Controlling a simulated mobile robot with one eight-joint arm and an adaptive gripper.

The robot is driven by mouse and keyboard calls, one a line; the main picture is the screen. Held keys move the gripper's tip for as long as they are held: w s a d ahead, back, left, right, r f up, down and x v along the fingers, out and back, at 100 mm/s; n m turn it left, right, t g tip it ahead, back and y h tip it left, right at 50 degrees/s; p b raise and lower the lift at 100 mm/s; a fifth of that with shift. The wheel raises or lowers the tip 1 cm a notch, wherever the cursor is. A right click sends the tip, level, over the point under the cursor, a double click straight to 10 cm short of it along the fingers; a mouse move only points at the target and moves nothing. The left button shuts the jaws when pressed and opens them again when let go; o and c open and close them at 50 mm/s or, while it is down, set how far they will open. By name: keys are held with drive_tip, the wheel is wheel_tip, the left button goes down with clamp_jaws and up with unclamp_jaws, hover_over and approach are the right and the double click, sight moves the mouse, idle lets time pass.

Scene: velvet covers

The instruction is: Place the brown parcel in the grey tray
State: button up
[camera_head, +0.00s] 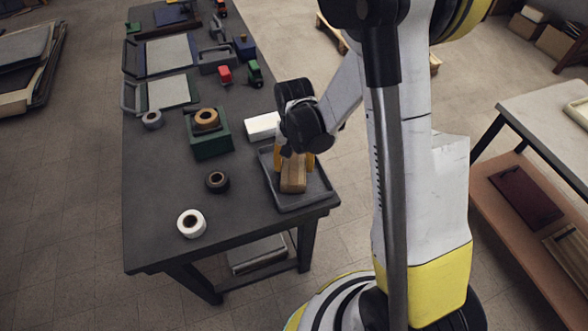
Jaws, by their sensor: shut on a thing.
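The brown parcel (293,179) is a small tan block at the near right corner of the dark table. The grey tray (304,203) is shallow with a raised rim, and the parcel is within its outline. My gripper (296,163) has yellow fingers and reaches down over the tray from above. It is shut on the far part of the parcel. I cannot tell whether the parcel touches the tray floor. The arm hides part of the tray's far right side.
A white box (263,126) stands just behind the tray. A green box (209,136) with a tape roll on it stands to the left. A dark roll (217,181) and a white roll (191,223) lie nearer. The table's front left is mostly bare.

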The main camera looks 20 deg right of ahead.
sight(294, 163)
drive_tip(key=shift+f, duration=0.5)
drive_tip(key=shift+f, duration=0.2)
drive_tip(key=o, duration=1.4)
drive_tip(key=shift+r, duration=0.1)
wheel_tip(294, 163, up, 12)
drive_tip(key=p, duration=0.4)
drive_tip(key=shift+r+p, duration=0.1)
drive_tip(key=shift+p, duration=0.25)
drive_tip(key=s+r+n+t, duration=0.1)
drive_tip(key=s+r+t, duration=0.1)
drive_tip(key=s+r, duration=0.2)
drive_tip(key=s+r+n+t, duration=0.2)
drive_tip(key=s+r, duration=0.2)
drive_tip(key=r, duration=0.3)
drive_tip(key=s+r+n+t, duration=0.1)
drive_tip(key=s+r+t, duration=0.2)
drive_tip(key=s+r, duration=0.1)
drive_tip(key=shift+s+r+n, duration=0.3)
drive_tip(key=shift+s+r, duration=0.1)
drive_tip(key=shift+r, duration=0.4)
